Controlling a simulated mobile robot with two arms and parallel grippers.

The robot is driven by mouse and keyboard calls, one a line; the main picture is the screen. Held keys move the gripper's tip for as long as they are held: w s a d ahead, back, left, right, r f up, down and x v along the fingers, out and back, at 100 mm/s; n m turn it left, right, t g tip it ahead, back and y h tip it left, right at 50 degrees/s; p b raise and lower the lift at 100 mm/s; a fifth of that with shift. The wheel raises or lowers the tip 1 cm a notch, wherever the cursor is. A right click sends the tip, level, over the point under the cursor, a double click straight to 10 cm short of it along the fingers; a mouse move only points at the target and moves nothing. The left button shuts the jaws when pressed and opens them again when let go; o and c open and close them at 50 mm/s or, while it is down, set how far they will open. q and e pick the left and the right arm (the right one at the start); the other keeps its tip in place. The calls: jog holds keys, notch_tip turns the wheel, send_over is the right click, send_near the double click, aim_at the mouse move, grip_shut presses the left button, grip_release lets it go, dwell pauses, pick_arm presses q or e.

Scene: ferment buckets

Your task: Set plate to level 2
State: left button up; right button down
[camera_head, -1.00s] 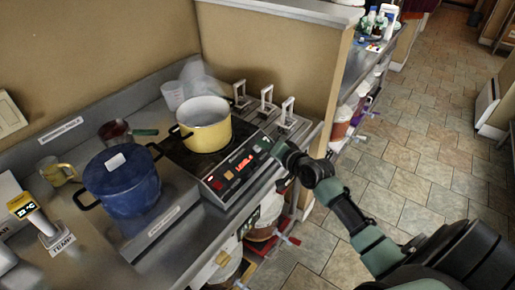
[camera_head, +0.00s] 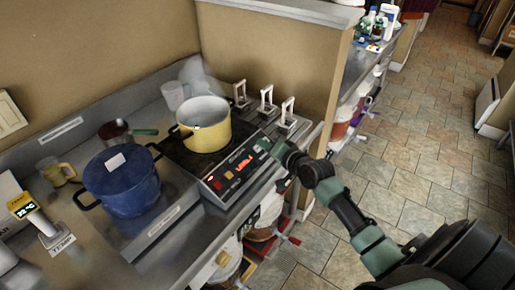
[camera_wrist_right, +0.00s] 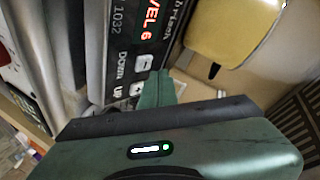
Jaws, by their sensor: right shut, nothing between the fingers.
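The hot plate (camera_head: 188,157) stands on the counter with its sloped control panel (camera_head: 238,172) along the front. Its red display (camera_wrist_right: 148,22) reads LEVEL 6 in the right wrist view. The Down button (camera_wrist_right: 144,62) and the Up button (camera_wrist_right: 135,89) sit below it, the Up button partly hidden by my fingers. A yellow pot (camera_head: 205,133) stands on the plate. My right gripper (camera_head: 267,146) is shut and empty at the panel's far right end. In the wrist view its fingertips (camera_wrist_right: 158,78) are close to the two buttons; contact cannot be told. My left gripper is not in view.
Several handled objects (camera_head: 266,98) stand right of the plate. Buckets sit below the counter. The tiled floor at right is open.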

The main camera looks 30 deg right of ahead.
jog(key=shift+w+f, duration=0.1)
jog(key=shift+f, duration=0.05)
jog(key=shift+w+a+f, duration=0.1)
jog(key=shift+f, duration=0.1)
jog(key=shift+w+a+f+b, duration=0.1)
jog(key=shift+w+f+b, duration=0.1)
jog(key=shift+f+b, duration=0.15)
dwell(0.9)
dwell(0.3)
jog(key=shift+s+d+r+p, duration=0.2)
jog(key=shift+s+r+p, duration=0.2)
jog(key=shift+r+p, duration=0.45)
jog(key=shift+f, duration=0.15)
jog(key=shift+p, duration=0.3)
jog(key=shift+f, duration=0.1)
